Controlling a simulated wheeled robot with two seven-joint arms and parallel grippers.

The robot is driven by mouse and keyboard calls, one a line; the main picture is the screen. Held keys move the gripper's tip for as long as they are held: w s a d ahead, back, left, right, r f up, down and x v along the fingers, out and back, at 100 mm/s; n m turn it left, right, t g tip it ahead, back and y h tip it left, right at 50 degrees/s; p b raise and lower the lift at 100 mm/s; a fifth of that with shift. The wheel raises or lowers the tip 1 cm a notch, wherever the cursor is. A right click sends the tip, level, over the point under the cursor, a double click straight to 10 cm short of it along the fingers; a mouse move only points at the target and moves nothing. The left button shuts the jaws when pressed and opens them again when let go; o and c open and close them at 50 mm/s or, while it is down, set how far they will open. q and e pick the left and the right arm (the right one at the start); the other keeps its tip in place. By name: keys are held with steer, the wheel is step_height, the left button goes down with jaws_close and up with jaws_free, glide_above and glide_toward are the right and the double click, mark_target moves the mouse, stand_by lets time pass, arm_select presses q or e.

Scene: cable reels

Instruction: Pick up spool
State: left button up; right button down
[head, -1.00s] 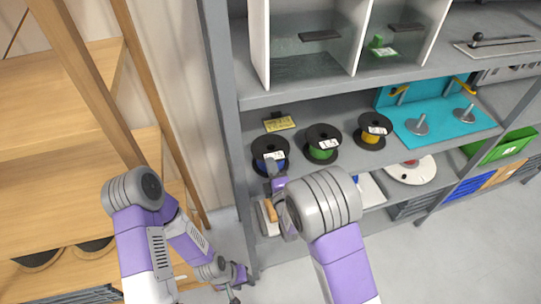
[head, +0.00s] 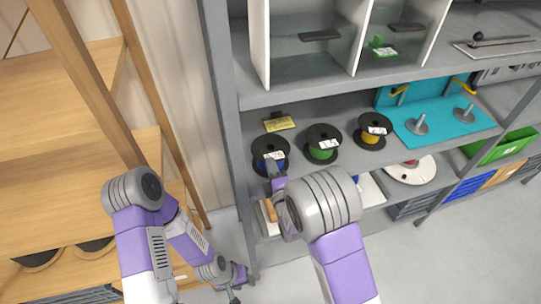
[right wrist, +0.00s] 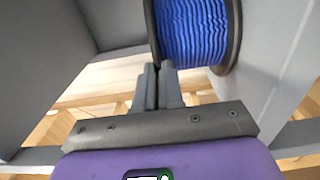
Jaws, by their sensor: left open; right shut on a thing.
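A black-flanged spool of blue wire (head: 268,160) stands at the left end of the middle shelf. It also shows large at the top of the right wrist view (right wrist: 195,30). My right gripper (head: 274,168) is at the spool's near side. In the right wrist view its fingers (right wrist: 158,72) are closed on the edge of the spool's black flange. The fingertips are partly hidden by the flange. A green spool (head: 321,152) and a yellow spool (head: 371,138) stand to the right on the same shelf. My left gripper (head: 236,286) is open and empty, low beside the shelf's left post.
A yellow label plate (head: 279,124) lies behind the blue spool. A teal board with metal pegs (head: 440,125) is to the right. The grey shelf above and left post (head: 226,120) bound the space. A wooden rack (head: 60,190) stands at the left.

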step_height(320, 180, up, 10)
steer(key=p, duration=0.1)
steer(key=shift+r, duration=0.15)
stand_by(0.5)
stand_by(2.5)
